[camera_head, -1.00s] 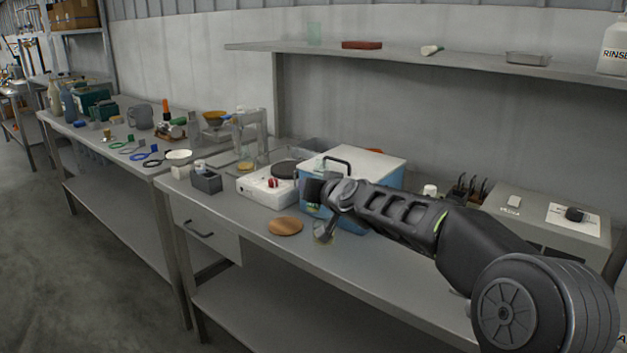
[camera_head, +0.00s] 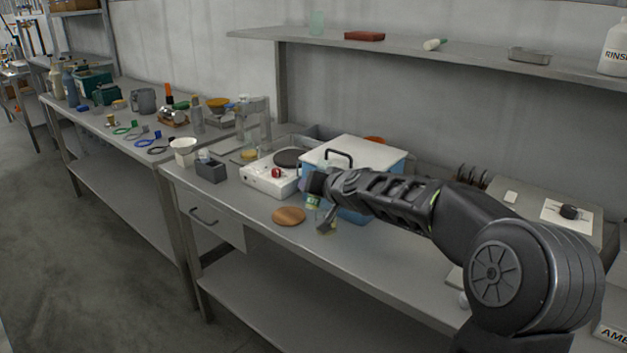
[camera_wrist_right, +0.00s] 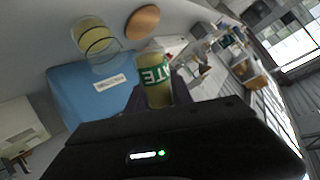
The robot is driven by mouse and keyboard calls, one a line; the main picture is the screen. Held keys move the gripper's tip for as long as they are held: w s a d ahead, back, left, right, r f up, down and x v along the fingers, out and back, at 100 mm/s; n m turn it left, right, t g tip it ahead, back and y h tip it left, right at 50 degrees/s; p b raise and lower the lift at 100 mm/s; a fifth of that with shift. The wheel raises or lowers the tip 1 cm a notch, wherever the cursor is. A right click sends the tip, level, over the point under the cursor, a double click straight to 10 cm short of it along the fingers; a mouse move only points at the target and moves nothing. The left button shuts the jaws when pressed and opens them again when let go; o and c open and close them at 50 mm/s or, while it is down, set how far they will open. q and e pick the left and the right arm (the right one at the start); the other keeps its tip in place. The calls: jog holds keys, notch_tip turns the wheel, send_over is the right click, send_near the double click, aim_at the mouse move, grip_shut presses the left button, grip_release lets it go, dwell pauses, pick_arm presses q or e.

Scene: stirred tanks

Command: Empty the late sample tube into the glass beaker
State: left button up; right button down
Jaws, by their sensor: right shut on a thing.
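The late sample tube (camera_wrist_right: 155,82), yellowish with a green label ending in "ATE", is held in my right gripper (camera_wrist_right: 150,98). In the head view the tube (camera_head: 313,201) shows just below the gripper (camera_head: 316,186), beside and a little above the glass beaker. The glass beaker (camera_head: 327,222) stands on the bench by the blue box. In the right wrist view the clear beaker (camera_wrist_right: 97,42) has yellowish contents and dark bands. Tube and beaker look apart; the tube's exact tilt cannot be told. My left gripper is out of view.
A round wooden disc (camera_head: 289,216) lies left of the beaker. A blue box with a white lid (camera_head: 372,153) stands close behind my right arm. A white hotplate (camera_head: 268,178) with a red knob is at left. The bench's front strip is clear.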

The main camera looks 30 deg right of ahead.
pick_arm(q)
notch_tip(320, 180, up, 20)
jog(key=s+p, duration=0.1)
jog(key=p, duration=1.9)
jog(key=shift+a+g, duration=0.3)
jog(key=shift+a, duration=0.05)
pick_arm(e)
jog(key=shift+s+a+f+m+g+y, duration=0.1)
jog(key=shift+s+a+m+g+y, duration=0.25)
jog(key=shift+m+g+y, duration=0.9)
jog(key=shift+s+a+f+m+g+y, duration=0.15)
jog(key=shift+a+m+g+y, duration=0.5)
jog(key=shift+y, duration=0.95)
jog(key=shift+s+a+f+m+g+y, duration=0.1)
jog(key=shift+s+a+m+g+y, duration=0.25)
jog(key=shift+m+g+y, duration=0.95)
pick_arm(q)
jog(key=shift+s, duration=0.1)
pick_arm(e)
jog(key=shift+t, duration=0.3)
